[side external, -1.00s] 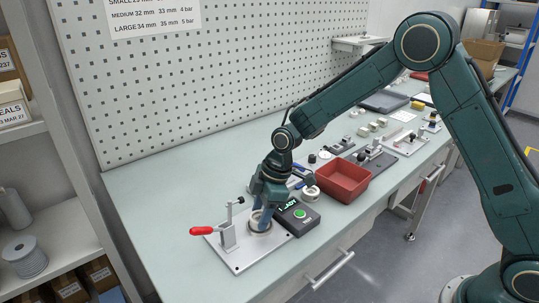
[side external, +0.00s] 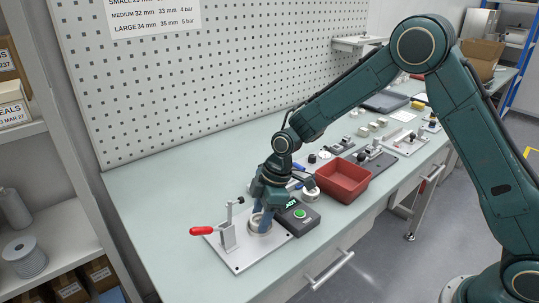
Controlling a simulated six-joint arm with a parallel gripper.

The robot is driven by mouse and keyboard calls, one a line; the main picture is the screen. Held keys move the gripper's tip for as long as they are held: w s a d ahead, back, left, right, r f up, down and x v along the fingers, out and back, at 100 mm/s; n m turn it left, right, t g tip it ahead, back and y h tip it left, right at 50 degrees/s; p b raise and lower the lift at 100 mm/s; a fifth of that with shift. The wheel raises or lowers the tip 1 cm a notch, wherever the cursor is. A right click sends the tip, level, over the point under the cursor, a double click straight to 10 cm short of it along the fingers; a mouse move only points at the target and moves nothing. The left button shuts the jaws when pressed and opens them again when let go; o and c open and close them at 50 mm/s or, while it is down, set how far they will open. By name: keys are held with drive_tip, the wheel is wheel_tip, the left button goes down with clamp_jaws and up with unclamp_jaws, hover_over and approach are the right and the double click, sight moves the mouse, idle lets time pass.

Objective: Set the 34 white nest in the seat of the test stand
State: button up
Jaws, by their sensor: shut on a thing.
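The test stand is a light metal plate (side external: 238,262) with a round metal seat (side external: 250,231) and an upright clamp with a red handle (side external: 201,231). My gripper (side external: 262,222) points down at the seat, its fingers inside or just above the ring. It is shut on a small piece that I take to be the 34 white nest. That piece is mostly hidden by the fingers and the ring, so I cannot tell how deep it sits or whether it is level.
A dark box with a green button (side external: 300,214) and a lit display stands right of the seat. A white ring (side external: 311,194) and a red bin (side external: 343,179) lie beyond it. Fixtures and small parts fill the far bench. The bench left of the stand is clear.

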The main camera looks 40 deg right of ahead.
drive_tip(key=o, duration=1.1)
drive_tip(key=shift+c, duration=0.2)
drive_tip(key=shift+r, duration=0.1)
drive_tip(key=v, duration=1.3)
drive_tip(key=shift+r, duration=0.35)
drive_tip(key=s+d+r+m+t+h, duration=0.1)
drive_tip(key=s+d+r+m, duration=0.2)
drive_tip(key=s+r, duration=0.3)
drive_tip(key=s+d+r+m+t+h, duration=0.1)
drive_tip(key=s+d+r+m, duration=0.25)
drive_tip(key=s, duration=0.35)
drive_tip(key=s+d+m+t, duration=0.1)
drive_tip(key=s+d+m, duration=0.1)
drive_tip(key=s, duration=0.5)
drive_tip(key=s+d+m+t+h, duration=0.1)
drive_tip(key=s+m, duration=0.3)
drive_tip(key=s, duration=0.4)
drive_tip(key=shift+s+d+m, duration=0.2)
drive_tip(key=shift+d+m, duration=0.15)
drive_tip(key=shift+d, duration=0.15)
